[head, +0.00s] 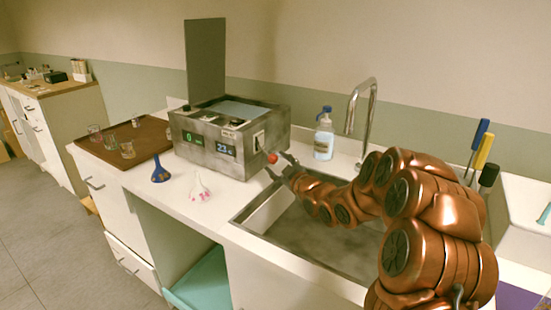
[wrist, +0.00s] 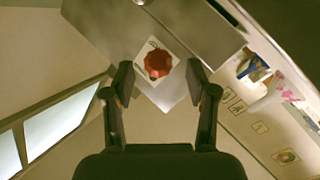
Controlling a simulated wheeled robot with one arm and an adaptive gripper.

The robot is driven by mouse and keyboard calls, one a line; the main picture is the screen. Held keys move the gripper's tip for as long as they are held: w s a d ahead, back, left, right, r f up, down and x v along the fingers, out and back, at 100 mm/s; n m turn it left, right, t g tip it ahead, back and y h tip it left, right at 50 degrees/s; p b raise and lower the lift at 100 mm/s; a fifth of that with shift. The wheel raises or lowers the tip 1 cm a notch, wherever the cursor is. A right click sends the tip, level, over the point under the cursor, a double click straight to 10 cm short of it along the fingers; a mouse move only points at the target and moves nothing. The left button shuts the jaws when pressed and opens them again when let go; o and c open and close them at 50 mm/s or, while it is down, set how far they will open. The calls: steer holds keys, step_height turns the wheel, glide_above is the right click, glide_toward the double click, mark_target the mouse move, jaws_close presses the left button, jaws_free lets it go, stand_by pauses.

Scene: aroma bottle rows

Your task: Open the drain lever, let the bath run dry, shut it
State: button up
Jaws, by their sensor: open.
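The bath (head: 213,140) is a grey speckled metal box on the counter, with two small displays on its front and its lid (head: 206,60) standing upright. Its inside shows only in part, so I cannot tell the water level. A red knob (head: 272,158) sticks out low on its right side; I take it for the drain lever. In the wrist view the red knob (wrist: 158,64) sits before a pale square plate (wrist: 152,48). My gripper (head: 281,166) is open close to the knob. In the wrist view its fingertips (wrist: 160,84) are apart, with the knob between and beyond them.
A sink (head: 310,235) lies below my arm, with a tap (head: 365,105) behind it. A brown tray (head: 108,148) holds glasses.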

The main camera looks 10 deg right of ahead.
mark_target(276, 162)
steer(key=shift+x, duration=1.85)
steer(key=shift+d, duration=0.1)
steer(key=shift+c, duration=0.3)
jaws_close()
